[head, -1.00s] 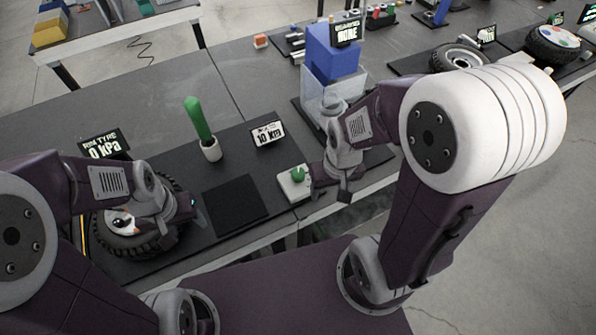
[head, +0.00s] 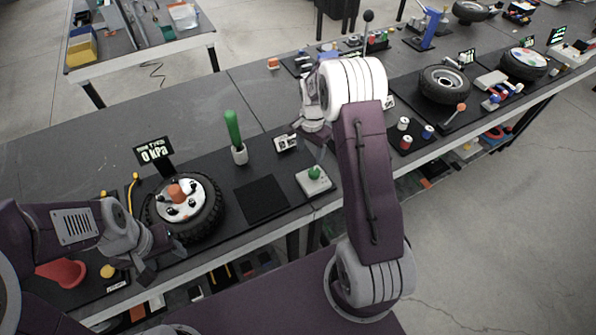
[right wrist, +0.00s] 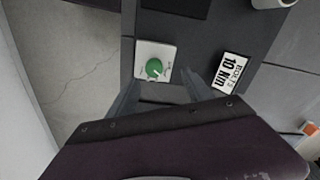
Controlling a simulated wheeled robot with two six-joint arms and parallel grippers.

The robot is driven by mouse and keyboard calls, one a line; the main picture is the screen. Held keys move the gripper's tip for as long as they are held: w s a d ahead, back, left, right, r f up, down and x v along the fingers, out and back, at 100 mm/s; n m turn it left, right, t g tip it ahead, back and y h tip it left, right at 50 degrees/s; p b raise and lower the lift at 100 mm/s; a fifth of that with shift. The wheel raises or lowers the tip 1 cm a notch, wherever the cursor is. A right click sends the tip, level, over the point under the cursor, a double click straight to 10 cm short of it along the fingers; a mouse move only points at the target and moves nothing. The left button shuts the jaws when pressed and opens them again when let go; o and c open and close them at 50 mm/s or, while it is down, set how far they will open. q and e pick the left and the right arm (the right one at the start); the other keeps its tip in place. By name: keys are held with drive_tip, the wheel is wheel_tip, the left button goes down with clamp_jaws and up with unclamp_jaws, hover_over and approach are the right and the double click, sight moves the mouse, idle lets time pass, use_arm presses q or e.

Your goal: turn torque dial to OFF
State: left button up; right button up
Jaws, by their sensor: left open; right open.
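The torque dial is a green knob (head: 314,172) on a pale square base (head: 323,184) near the table's front edge. In the right wrist view, the green knob (right wrist: 153,68) sits on its base ahead of my fingers, with small markings too blurred to read. Which setting it points to, I cannot tell. My right gripper (head: 321,151) is open and empty, just behind the dial and apart from it; its two fingers spread below the dial in the right wrist view (right wrist: 162,92). My left gripper (head: 165,264) is open, in front of the tyre at the left.
A small sign (head: 286,143) reading 10 Nm stands behind the dial. A black pad (head: 261,198) lies left of it, and a green-handled tool in a white cup (head: 240,155) behind the pad. A tyre (head: 207,215) with an orange piece on its hub lies farther left.

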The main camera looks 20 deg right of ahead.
sight(315, 171)
drive_tip(key=d+f, duration=0.1)
drive_tip(key=d, duration=0.1)
drive_tip(key=shift+s+d+f+g, duration=0.15)
drive_tip(key=shift+d+f+g, duration=0.15)
drive_tip(key=shift+f+g, duration=0.1)
drive_tip(key=f, duration=0.2)
drive_tip(key=a+f+p, duration=0.1)
drive_tip(key=f, duration=0.1)
drive_tip(key=shift+s, duration=0.25)
drive_tip(key=f, duration=0.4)
drive_tip(key=shift+w+d+f, duration=0.2)
drive_tip(key=shift+d+f, duration=0.05)
drive_tip(key=shift+d, duration=0.05)
use_arm(q)
drive_tip(key=r, duration=0.1)
drive_tip(key=d+r, duration=0.1)
drive_tip(key=shift+w+d+r, duration=0.1)
drive_tip(key=shift+w+r, duration=0.2)
drive_tip(key=shift+w, duration=0.1)
use_arm(e)
drive_tip(key=shift+a, duration=0.1)
drive_tip(key=shift+s+a+r, duration=0.1)
drive_tip(key=shift+c, duration=0.9)
clamp_jaws()
